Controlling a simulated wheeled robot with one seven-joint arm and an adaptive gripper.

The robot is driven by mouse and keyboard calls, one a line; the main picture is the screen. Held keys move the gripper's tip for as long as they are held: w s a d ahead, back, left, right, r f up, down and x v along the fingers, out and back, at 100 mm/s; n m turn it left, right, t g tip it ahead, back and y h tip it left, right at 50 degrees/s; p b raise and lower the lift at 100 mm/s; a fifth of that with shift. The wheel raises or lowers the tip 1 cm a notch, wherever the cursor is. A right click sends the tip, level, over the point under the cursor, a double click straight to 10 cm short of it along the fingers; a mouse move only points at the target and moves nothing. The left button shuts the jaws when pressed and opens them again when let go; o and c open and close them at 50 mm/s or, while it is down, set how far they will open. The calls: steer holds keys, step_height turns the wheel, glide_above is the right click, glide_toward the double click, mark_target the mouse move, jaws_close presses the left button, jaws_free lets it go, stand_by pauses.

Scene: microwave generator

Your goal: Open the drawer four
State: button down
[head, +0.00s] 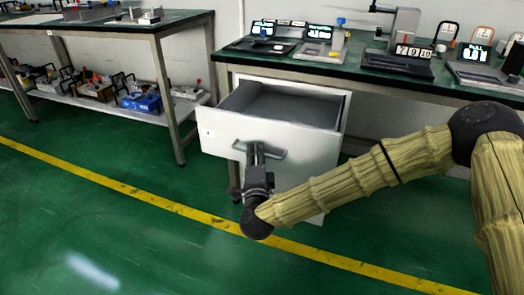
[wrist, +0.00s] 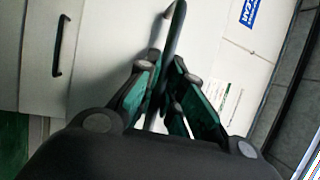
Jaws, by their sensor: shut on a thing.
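A white drawer (head: 310,150) under the green-topped bench is pulled well out, and its grey inside looks empty. Its front has a grey bar handle (head: 274,152), which also shows in the wrist view (wrist: 177,25). My gripper (head: 256,152) is at the handle from the front, shut on it. In the wrist view my gripper's fingers (wrist: 168,78) stand on both sides of the handle bar. The number on the drawer is too small to read. The lower part of the cabinet is partly hidden by my arm.
The bench top (head: 340,62) carries laptops (head: 263,47), a numbered display (head: 398,62) and other devices. Another bench (head: 110,28) stands at the left, with tools and a blue box (head: 140,102) on its lower shelf. The green floor (head: 110,200) in front is clear, crossed by a yellow line.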

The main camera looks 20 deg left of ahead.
steer(key=c, duration=1.5)
jaws_free()
steer(key=shift+s, duration=0.1)
steer(key=v, duration=1.2)
steer(key=shift+f, duration=0.1)
